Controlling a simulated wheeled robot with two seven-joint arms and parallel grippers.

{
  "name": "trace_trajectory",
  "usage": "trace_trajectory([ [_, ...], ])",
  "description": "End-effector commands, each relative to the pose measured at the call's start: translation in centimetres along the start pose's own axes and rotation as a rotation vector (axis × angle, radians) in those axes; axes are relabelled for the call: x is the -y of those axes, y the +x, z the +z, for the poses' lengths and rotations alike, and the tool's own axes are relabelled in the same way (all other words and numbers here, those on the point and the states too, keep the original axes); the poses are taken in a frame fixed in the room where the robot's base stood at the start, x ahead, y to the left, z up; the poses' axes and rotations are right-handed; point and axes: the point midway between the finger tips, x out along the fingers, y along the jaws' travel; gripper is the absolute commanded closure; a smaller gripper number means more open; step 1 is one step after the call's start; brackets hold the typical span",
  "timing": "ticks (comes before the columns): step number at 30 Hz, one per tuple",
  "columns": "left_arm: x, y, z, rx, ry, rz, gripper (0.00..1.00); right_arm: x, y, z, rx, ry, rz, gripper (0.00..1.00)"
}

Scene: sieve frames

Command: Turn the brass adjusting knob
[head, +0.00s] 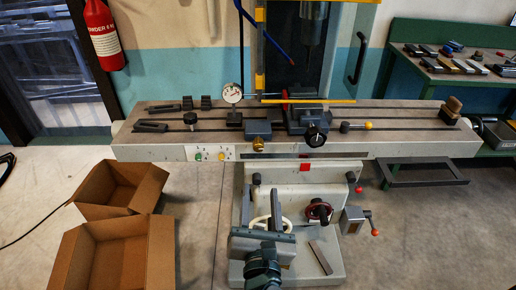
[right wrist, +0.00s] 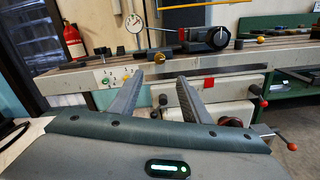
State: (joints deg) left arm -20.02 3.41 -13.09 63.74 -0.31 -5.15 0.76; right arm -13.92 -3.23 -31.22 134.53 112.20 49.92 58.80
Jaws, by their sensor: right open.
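The brass adjusting knob (head: 259,162) is a small round gold-coloured knob on the front of the machine table, below a blue-grey block (head: 258,131). In the right wrist view the knob (right wrist: 162,71) shows between the fingertips and beyond them. My right gripper (head: 264,192) is below and in front of the knob in the head view, with a visible gap between them. Its two fingers (right wrist: 161,77) are spread apart, with nothing held between them. My left gripper is not in view.
The long machine table (head: 400,148) carries a dial gauge (head: 232,93) and a dark vise-like device (head: 309,118). Below it are a red handwheel (head: 319,211) and red-tipped levers. Two open cardboard boxes (head: 120,255) stand at left. A green bench (head: 440,80) stands at right.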

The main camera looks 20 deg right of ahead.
Motion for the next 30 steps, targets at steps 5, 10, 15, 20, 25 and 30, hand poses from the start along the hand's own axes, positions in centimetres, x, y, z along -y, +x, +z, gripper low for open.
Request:
trace_trajectory([
  [5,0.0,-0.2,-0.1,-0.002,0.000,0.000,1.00,0.0,0.6,0.1,0.001,-0.002,0.000,0.57],
  [10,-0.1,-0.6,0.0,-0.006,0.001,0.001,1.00,-0.1,2.3,0.2,0.002,-0.003,0.000,0.57],
  [15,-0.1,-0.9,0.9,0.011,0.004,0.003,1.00,-0.1,4.9,0.2,0.003,-0.005,0.001,0.57],
  [20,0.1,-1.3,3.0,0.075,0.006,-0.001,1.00,-0.1,7.8,0.3,0.003,-0.006,0.000,0.57],
  [25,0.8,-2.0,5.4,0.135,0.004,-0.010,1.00,-0.1,10.9,0.3,0.003,-0.007,0.001,0.57],
  [30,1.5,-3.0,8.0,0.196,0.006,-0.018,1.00,-0.1,13.8,0.2,0.002,-0.006,0.000,0.57],
])
